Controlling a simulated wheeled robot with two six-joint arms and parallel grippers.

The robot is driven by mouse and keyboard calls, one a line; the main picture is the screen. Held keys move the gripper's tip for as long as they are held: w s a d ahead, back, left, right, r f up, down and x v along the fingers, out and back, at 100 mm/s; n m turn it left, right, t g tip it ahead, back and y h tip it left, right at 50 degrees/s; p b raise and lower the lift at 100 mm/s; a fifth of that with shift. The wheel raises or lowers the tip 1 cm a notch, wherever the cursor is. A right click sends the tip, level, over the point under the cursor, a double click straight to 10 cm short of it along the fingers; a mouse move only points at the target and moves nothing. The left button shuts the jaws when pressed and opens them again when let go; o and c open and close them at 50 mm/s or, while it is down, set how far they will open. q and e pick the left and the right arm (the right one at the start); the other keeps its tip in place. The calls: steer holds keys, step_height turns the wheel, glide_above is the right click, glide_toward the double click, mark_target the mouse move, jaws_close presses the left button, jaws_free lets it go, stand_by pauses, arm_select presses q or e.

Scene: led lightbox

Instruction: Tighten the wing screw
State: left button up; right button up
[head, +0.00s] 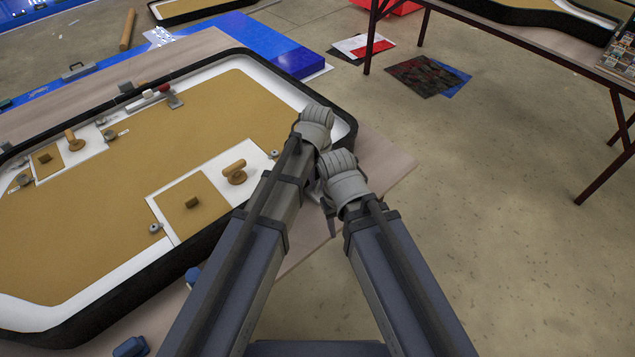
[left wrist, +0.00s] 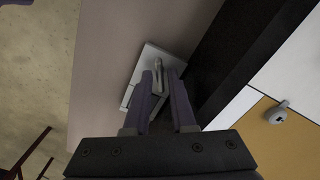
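In the left wrist view, a pale bracket or plate (left wrist: 132,88) lies on the table strip beside the black wall of the lightbox (head: 95,318). A slim grey upright part, possibly the wing screw (left wrist: 158,66), rises from it. My left gripper (left wrist: 161,82) is open, its two fingers apart with the grey part between and just beyond their tips; contact cannot be told. In the head view, the left arm's wrist hides most of this spot.
The lightbox has a tan panel with wooden handles (head: 234,173) and grey knobs (head: 275,154). The table edge (head: 395,185) is close on the right, with open floor beyond. My two forearms are close together. A dark-framed table (head: 540,50) stands at upper right.

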arm_select(q)
jaws_close()
steer(key=shift+m, duration=0.4)
steer(key=m, duration=0.4)
steer(key=shift+m, duration=0.4)
steer(key=m, duration=1.2)
steer(key=shift+m, duration=0.3)
steer(key=m, duration=0.5)
steer(key=shift+m, duration=0.4)
